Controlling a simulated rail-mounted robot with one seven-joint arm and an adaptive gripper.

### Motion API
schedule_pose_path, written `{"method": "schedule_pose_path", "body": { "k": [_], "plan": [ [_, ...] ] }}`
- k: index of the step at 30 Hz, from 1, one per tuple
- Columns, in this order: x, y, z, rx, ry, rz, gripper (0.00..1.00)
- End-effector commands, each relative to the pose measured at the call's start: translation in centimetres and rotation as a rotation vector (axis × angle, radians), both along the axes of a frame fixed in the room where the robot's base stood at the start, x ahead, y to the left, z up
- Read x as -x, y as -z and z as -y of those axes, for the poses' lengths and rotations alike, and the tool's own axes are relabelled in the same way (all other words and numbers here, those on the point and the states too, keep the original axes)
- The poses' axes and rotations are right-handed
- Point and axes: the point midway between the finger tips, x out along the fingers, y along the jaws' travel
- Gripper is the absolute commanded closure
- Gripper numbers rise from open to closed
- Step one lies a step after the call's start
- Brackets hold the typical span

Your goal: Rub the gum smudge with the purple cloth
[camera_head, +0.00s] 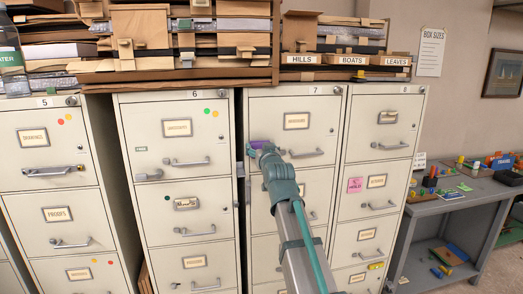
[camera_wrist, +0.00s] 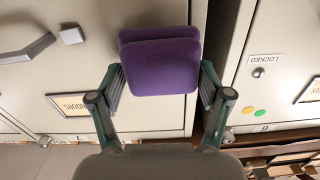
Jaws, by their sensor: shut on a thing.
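The purple cloth (camera_head: 260,144) is a folded pad against or just in front of the top drawer front of cabinet 7, near its left edge. My gripper (camera_head: 260,153) is shut on it. In the wrist view the purple cloth (camera_wrist: 160,66) sits between both fingers of my gripper (camera_wrist: 161,88), facing the cream drawer front. I cannot tell whether the cloth touches the metal.
The top drawer handle (camera_head: 306,153) of cabinet 7 is right of my gripper; it also shows in the wrist view (camera_wrist: 27,46). Cabinet 6 (camera_head: 180,150) stands to the left across a dark gap. Boxes and shelving (camera_head: 180,70) sit on top. A grey desk (camera_head: 455,192) stands right.

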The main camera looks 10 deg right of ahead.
Motion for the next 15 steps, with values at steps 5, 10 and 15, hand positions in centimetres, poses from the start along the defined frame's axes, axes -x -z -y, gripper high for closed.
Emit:
{"method": "schedule_pose_path", "body": {
  "k": [5,10,15],
  "plan": [
    [-0.38,0.00,-0.01,0.000,0.000,0.000,0.51],
    [-0.69,0.00,-0.03,0.000,0.000,0.000,0.51],
    [-0.99,0.00,-0.03,0.000,0.000,0.000,0.51]
  ]
}}
